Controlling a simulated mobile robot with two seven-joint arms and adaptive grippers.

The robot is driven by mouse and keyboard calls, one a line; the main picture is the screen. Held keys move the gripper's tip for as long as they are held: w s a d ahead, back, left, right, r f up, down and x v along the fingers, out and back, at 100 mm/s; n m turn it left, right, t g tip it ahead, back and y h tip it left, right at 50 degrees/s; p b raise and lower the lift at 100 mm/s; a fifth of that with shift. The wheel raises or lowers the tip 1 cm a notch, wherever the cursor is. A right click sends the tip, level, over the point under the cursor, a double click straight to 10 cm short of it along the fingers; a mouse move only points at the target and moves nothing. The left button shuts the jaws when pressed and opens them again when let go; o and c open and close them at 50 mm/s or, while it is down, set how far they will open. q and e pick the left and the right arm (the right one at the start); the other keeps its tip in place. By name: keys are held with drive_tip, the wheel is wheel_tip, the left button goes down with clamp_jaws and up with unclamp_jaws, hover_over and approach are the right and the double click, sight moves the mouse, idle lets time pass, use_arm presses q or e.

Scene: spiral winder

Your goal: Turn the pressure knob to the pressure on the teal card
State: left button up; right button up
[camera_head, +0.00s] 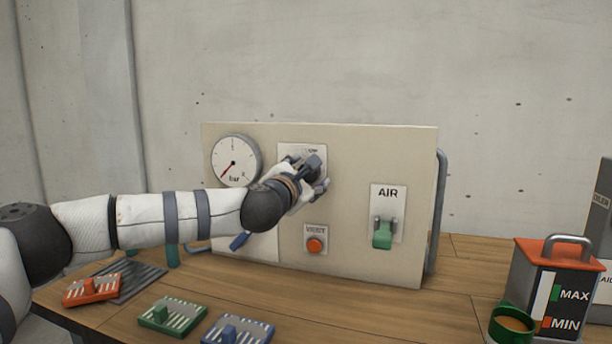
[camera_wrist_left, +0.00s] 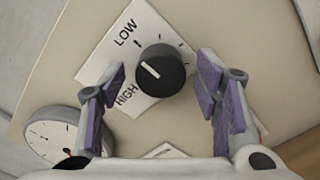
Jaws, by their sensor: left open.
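The black pressure knob (camera_wrist_left: 165,72) sits on a white plate (camera_wrist_left: 112,72) marked LOW and HIGH in the left wrist view. Its white pointer line aims to the picture's upper left, between the two words. My left gripper (camera_head: 316,178) is at the panel (camera_head: 370,150) and mostly hides the knob in the head view. In the left wrist view its fingers (camera_wrist_left: 162,75) are open, one on each side of the knob, with visible gaps. The round bar gauge (camera_head: 236,160) has its needle pointing lower left. I cannot make out a teal card. My right gripper is not in view.
A red VENT button (camera_head: 315,245) and a green AIR switch (camera_head: 383,234) are on the panel. Red (camera_head: 92,290), green (camera_head: 172,316) and blue (camera_head: 238,331) slotted blocks lie in front. A red-topped MAX/MIN container (camera_head: 553,253) and green cup (camera_head: 512,323) stand right.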

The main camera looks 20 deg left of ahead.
use_arm(q)
drive_tip(key=c, duration=1.1)
drive_tip(key=shift+c, duration=0.2)
drive_tip(key=m, duration=1.3)
drive_tip(key=shift+m, duration=0.3)
